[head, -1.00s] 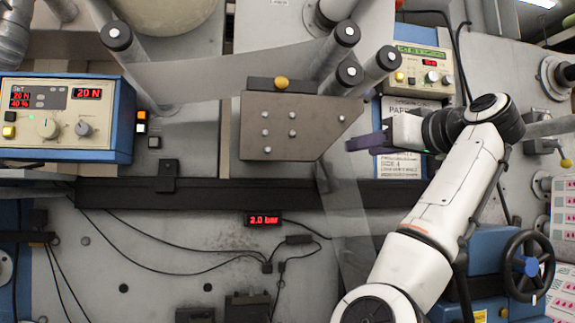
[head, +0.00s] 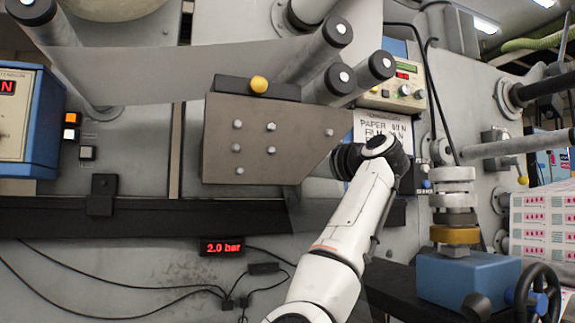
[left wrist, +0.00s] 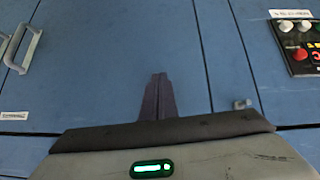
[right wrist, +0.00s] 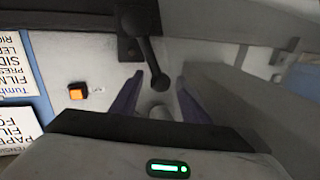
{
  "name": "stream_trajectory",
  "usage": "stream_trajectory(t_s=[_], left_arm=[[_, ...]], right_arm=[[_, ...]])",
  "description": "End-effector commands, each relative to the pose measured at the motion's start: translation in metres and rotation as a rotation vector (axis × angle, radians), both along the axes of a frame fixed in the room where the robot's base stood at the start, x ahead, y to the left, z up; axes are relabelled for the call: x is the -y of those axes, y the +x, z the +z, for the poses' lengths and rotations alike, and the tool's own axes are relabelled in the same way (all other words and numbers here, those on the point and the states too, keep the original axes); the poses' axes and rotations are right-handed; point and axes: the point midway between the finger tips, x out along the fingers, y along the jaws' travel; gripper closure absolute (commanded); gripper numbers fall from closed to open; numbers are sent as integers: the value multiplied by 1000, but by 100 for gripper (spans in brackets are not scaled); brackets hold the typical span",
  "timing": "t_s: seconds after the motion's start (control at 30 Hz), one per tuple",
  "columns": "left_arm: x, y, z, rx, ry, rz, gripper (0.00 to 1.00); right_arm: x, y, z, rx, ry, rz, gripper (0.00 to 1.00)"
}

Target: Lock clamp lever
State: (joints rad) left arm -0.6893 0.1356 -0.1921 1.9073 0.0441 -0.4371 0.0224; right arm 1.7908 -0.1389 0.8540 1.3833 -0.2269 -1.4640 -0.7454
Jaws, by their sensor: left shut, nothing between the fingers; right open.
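A dark lever with a round end (right wrist: 155,60) hangs from a black bracket (right wrist: 131,25) in the right wrist view; I take it for the clamp lever. My right gripper (right wrist: 159,88) is open. Its purple fingers stand to either side of the lever's round end, and I cannot tell if they touch it. In the head view the grey bolted plate (head: 265,145) hides this gripper and the lever. A dark bar with a yellow knob (head: 258,85) is on the plate's top edge. My left gripper (left wrist: 158,97) is shut and empty before blue panels.
Rollers (head: 342,78) stick out above the plate. A dark rail (head: 140,215) runs below it, with a red "2.0 bar" display (head: 222,247) underneath. An orange button (right wrist: 77,92) and paper labels (right wrist: 15,75) are at the left in the right wrist view.

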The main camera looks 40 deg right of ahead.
Motion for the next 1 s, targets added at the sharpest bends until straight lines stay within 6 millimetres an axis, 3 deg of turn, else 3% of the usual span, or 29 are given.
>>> stream_trajectory(t_s=[0.13, 0.4, 0.67, 1.0], left_arm=[[0, 0, 6, 1, 0, 0, 100], [0, 1, 6, 2, 0, 0, 100], [0, 1, 6, 4, 0, 1, 100], [-1, 5, 5, 11, 0, 2, 100]], right_arm=[[-1, 11, 0, -1, 0, 1, 58], [-1, 12, -1, 0, -1, 0, 58], [-1, 12, -1, 0, 0, 0, 100], [10, 6, 0, 6, 20, -15, 100]])
